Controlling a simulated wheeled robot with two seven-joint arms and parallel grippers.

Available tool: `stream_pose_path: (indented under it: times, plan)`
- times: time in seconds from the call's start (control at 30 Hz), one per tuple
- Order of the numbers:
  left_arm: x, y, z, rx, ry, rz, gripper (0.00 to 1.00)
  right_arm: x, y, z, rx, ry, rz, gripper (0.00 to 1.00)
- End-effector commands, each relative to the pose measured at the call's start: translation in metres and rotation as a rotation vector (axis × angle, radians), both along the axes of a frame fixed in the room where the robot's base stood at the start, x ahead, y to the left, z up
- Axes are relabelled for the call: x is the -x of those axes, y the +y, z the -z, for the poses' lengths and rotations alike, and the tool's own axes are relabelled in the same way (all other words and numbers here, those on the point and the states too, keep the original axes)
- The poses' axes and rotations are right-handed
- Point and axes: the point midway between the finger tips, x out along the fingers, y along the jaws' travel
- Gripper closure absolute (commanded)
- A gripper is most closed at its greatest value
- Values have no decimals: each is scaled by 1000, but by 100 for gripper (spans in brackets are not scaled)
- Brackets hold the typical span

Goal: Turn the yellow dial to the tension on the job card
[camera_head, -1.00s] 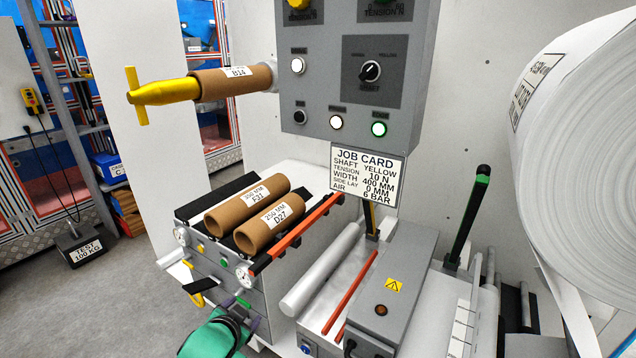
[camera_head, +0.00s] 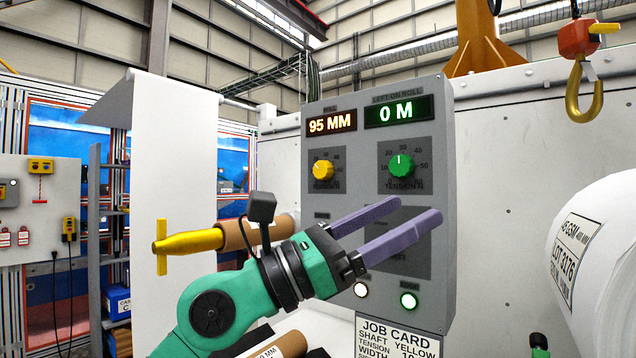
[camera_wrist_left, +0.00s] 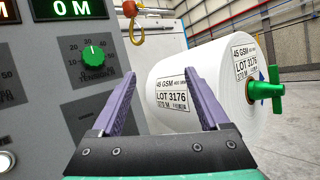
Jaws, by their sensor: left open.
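The yellow dial (camera_head: 323,169) is on the upper left of the grey control panel (camera_head: 440,280), under a display reading 95 MM. A green dial (camera_head: 401,166) is to its right, under a display reading 0 M; it also shows in the left wrist view (camera_wrist_left: 94,54). The job card (camera_head: 398,341) hangs under the panel, partly cut off; SHAFT YELLOW shows. My left gripper (camera_head: 418,215) is open and empty in front of the panel, below the dials, its purple fingers pointing right. In the left wrist view the yellow dial is out of frame. My right gripper is not in view.
A yellow-ended shaft with a cardboard core (camera_head: 238,233) sticks out behind my left arm. A large white roll (camera_head: 600,260) is at the right. A red hoist block with a hook (camera_head: 585,95) hangs above it.

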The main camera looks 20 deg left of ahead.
Motion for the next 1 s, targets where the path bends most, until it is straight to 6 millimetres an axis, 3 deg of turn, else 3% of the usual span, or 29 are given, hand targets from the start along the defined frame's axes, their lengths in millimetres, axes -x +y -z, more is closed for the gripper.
stream_pose_path:
  times: [0.07, 0.17, 0.2, 0.3, 0.4, 0.57, 1.0]
  plan:
    - [-11, 14, -13, -291, -153, -203, 22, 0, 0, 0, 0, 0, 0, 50]
    - [-32, 68, -33, -606, -245, -506, 22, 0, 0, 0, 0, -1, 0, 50]
    - [-36, 95, -43, -696, -250, -618, 22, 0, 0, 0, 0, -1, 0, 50]
    - [-36, 154, -63, -834, -223, -825, 22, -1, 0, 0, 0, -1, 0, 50]
    - [-33, 180, -70, -885, -193, -909, 22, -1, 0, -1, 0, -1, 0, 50]
    - [-51, 176, -73, -893, -188, -912, 22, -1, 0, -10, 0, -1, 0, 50]
    - [-156, 145, -75, -890, -189, -909, 22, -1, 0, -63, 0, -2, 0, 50]
